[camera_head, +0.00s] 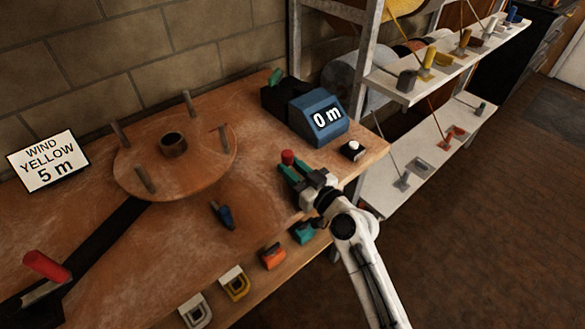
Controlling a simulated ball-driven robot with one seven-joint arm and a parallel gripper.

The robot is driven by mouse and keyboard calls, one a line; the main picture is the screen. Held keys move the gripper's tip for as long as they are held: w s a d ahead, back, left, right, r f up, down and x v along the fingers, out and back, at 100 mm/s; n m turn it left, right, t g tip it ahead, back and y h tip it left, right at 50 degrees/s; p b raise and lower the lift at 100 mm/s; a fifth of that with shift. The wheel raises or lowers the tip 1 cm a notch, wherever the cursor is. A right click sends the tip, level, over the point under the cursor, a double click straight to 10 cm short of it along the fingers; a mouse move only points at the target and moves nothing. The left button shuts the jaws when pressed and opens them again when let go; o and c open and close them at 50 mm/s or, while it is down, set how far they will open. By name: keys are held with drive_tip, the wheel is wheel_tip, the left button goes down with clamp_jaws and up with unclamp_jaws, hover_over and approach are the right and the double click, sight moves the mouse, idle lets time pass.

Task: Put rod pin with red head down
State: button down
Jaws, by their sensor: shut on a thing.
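The rod pin with red head (287,157) is at the fingertips of my gripper (289,170). The gripper's green fingers are shut on it, over the right part of the wooden bench. Only the red head shows clearly; the rod below it is hidden by the fingers. I cannot tell whether the pin touches the bench top (262,185).
A round wooden disc with upright pegs (200,170) is to the left. Shelves (425,160) stand right.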

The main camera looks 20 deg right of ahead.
drive_tip(key=c, duration=0.9)
unclamp_jaws()
drive_tip(key=shift+f, duration=0.1)
drive_tip(key=shift+o, duration=0.2)
drive_tip(key=shift+r, duration=0.2)
drive_tip(key=shift+s+d+f, duration=0.1)
drive_tip(key=shift+s+f, duration=0.05)
drive_tip(key=shift+s, duration=0.15)
drive_tip(key=b+v, duration=0.3)
drive_tip(key=v, duration=0.8)
drive_tip(key=shift+s, duration=0.15)
